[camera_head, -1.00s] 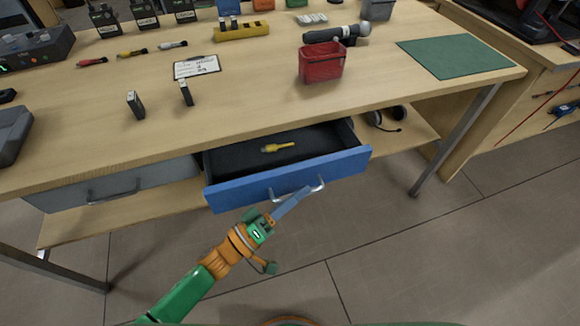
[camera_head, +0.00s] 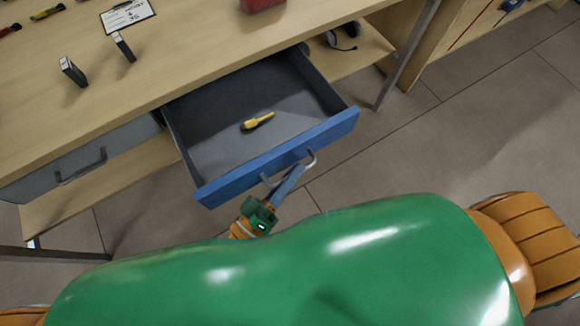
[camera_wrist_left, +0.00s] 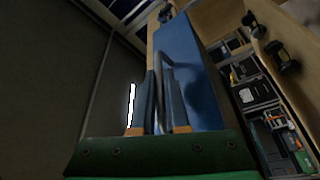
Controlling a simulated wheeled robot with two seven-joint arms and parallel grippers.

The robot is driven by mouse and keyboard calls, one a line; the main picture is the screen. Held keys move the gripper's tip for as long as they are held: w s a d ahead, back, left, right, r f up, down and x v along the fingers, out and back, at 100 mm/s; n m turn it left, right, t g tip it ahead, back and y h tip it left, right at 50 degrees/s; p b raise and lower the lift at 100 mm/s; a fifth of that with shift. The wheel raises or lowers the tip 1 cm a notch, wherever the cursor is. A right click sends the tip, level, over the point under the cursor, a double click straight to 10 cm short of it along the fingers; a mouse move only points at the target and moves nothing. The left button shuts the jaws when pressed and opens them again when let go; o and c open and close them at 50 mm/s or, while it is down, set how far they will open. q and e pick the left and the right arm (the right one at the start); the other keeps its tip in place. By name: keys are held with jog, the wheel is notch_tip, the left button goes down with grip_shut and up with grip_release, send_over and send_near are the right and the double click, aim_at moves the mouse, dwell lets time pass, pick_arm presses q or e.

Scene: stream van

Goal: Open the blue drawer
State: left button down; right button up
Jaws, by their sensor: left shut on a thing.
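The blue drawer (camera_head: 282,158) is pulled well out from under the bench in the head view. A yellow and black tool (camera_head: 258,121) lies on its floor. My left gripper (camera_head: 297,174) is at the drawer's front, shut on the metal handle (camera_head: 311,159). In the left wrist view the gripper's fingers (camera_wrist_left: 158,100) close around the handle (camera_wrist_left: 163,57), with the blue front (camera_wrist_left: 190,75) just behind. My right gripper is not in either view.
The wooden bench top (camera_head: 190,52) is above the drawer. A grey closed drawer (camera_head: 75,160) is to the left. Headphones (camera_head: 338,41) lie on the lower shelf at right. Tiled floor (camera_head: 440,140) is open in front and to the right.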

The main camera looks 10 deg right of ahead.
pick_arm(q)
jog(key=c, duration=0.9)
grip_release()
jog(key=b+v, duration=0.1)
jog(key=v, duration=0.6)
jog(key=shift+f, duration=0.1)
jog(key=shift+s+a, duration=0.1)
